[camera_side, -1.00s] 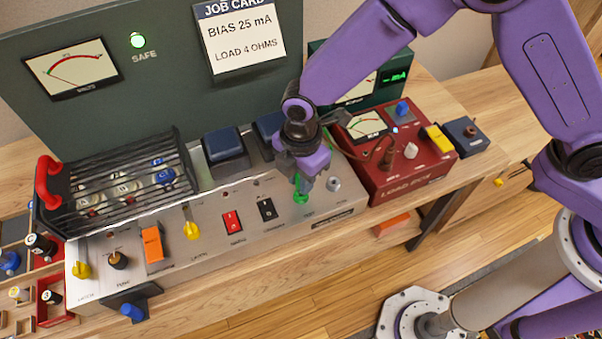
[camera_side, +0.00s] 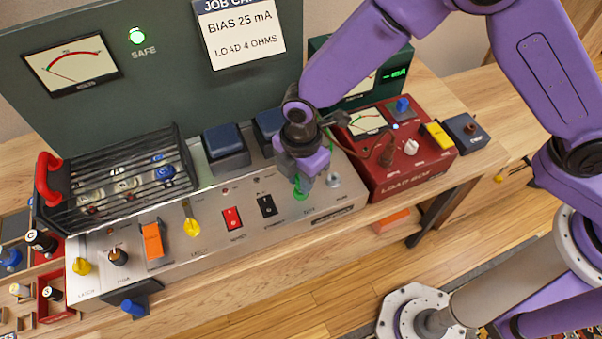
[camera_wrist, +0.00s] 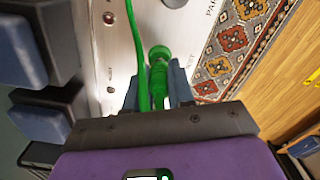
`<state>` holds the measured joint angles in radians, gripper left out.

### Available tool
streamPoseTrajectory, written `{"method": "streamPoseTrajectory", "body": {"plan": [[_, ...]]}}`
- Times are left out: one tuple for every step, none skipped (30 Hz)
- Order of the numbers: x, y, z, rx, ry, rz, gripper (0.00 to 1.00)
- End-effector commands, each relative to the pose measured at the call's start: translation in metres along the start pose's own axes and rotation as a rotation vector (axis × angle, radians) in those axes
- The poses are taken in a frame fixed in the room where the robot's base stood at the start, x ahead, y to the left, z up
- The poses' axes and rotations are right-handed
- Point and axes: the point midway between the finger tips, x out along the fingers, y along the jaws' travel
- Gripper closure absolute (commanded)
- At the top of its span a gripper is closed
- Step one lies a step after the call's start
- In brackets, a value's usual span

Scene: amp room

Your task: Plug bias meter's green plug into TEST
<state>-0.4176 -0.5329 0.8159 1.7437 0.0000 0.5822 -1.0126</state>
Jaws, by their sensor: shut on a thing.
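My gripper (camera_side: 302,180) is shut on the green plug (camera_wrist: 158,62), low over the right part of the grey amp panel (camera_side: 330,200). In the wrist view the plug sits between the two fingers (camera_wrist: 158,92), and a green cable (camera_wrist: 135,35) runs past it. In the side view only a bit of the green plug (camera_side: 300,191) shows below the fingers, at or just above the panel. The TEST socket is not clearly visible; I cannot tell whether the plug is in it. The green bias meter (camera_side: 396,74) stands behind, partly hidden by my arm.
A red load box (camera_side: 410,172) with a meter, knobs and a yellow part stands right of the panel. A bare round jack (camera_side: 333,180) lies just right of my gripper. Black and red rocker switches (camera_side: 267,206) are to its left. Blue-topped blocks (camera_side: 225,145) stand behind.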

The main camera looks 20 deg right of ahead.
Motion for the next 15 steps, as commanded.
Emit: {"method": "streamPoseTrajectory", "body": {"plan": [[0.0006, 0.0001, -0.0001, 0.000, 0.000, 0.000, 1.00], [0.0010, 0.0001, -0.0001, 0.000, 0.000, 0.000, 1.00], [0.0015, 0.0002, -0.0001, 0.000, 0.000, 0.000, 1.00], [0.0018, 0.0002, -0.0001, 0.000, 0.000, 0.000, 1.00], [0.0022, 0.0002, -0.0001, 0.000, 0.000, 0.000, 1.00], [0.0027, 0.0002, -0.0001, 0.000, 0.000, 0.001, 1.00], [0.0031, 0.0002, -0.0001, 0.000, 0.000, 0.001, 1.00], [0.0034, 0.0002, -0.0002, 0.000, 0.000, 0.001, 1.00], [0.0040, 0.0002, -0.0002, 0.000, 0.000, 0.001, 1.00], [0.0044, 0.0002, -0.0002, 0.000, 0.000, 0.001, 1.00], [0.0047, 0.0002, -0.0002, 0.000, 0.000, 0.001, 1.00], [0.0053, 0.0002, -0.0002, 0.000, 0.001, 0.001, 1.00], [0.0057, 0.0002, -0.0002, 0.000, 0.000, 0.001, 1.00], [0.0061, 0.0002, -0.0002, 0.000, 0.001, 0.001, 1.00], [0.0066, 0.0002, -0.0002, 0.000, 0.001, 0.001, 1.00]]}}
